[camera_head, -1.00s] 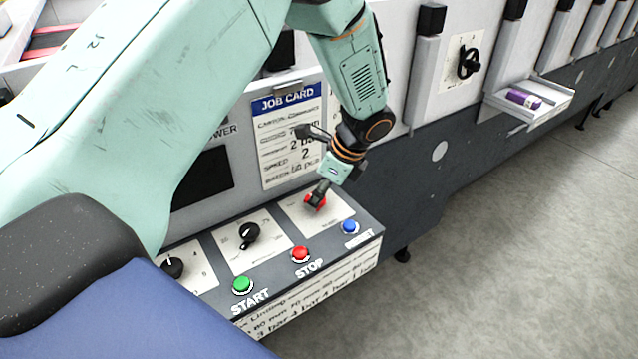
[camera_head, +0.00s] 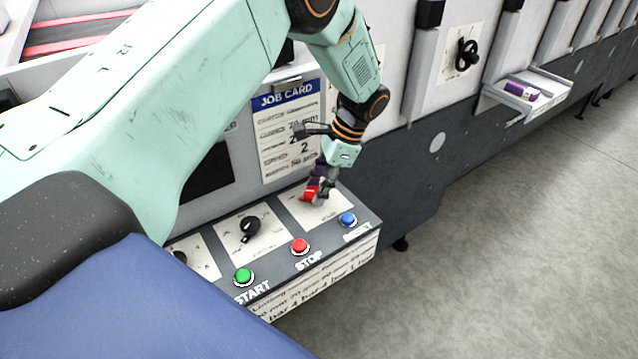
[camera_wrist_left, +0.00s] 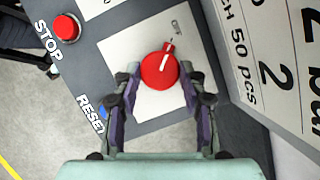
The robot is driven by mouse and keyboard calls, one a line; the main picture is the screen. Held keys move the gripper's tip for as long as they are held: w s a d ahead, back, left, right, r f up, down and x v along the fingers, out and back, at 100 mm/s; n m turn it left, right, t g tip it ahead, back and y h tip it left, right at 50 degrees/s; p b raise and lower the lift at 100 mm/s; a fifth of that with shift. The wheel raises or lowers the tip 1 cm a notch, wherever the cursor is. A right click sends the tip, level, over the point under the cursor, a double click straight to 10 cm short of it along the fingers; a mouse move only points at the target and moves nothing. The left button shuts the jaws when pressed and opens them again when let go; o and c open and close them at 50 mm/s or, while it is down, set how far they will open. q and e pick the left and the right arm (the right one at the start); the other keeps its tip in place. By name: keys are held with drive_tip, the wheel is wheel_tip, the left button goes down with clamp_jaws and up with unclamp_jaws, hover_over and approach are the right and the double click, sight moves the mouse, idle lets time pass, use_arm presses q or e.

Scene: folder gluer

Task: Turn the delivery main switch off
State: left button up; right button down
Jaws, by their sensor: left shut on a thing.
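The main switch is a red rotary knob (camera_head: 310,192) with a white line, on a white plate at the right end of the sloped control panel (camera_head: 372,226). In the left wrist view the knob (camera_wrist_left: 153,77) shows between my fingers, its white line pointing up toward small lettering on the plate. My left gripper (camera_head: 319,190) reaches down to it from above and is shut on it; the gripper also shows in the wrist view (camera_wrist_left: 160,76). The exact finger contact is hard to see. My right gripper is not in view.
Near the knob are a blue reset button (camera_head: 348,219), a red stop button (camera_head: 300,246) and a green start button (camera_head: 243,276). A black selector knob (camera_head: 250,226) is to the left. A job card (camera_head: 288,130) stands behind. Open floor lies to the right.

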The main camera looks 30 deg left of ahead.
use_arm(q)
drive_tip(key=shift+s+f, duration=0.25)
drive_tip(key=o, duration=0.8)
drive_tip(key=shift+c, duration=0.2)
drive_tip(key=o, duration=0.4)
drive_tip(key=shift+w, duration=0.15)
drive_tip(key=shift+a+r, duration=0.1)
drive_tip(key=shift+r, duration=0.1)
drive_tip(key=v, duration=1.2)
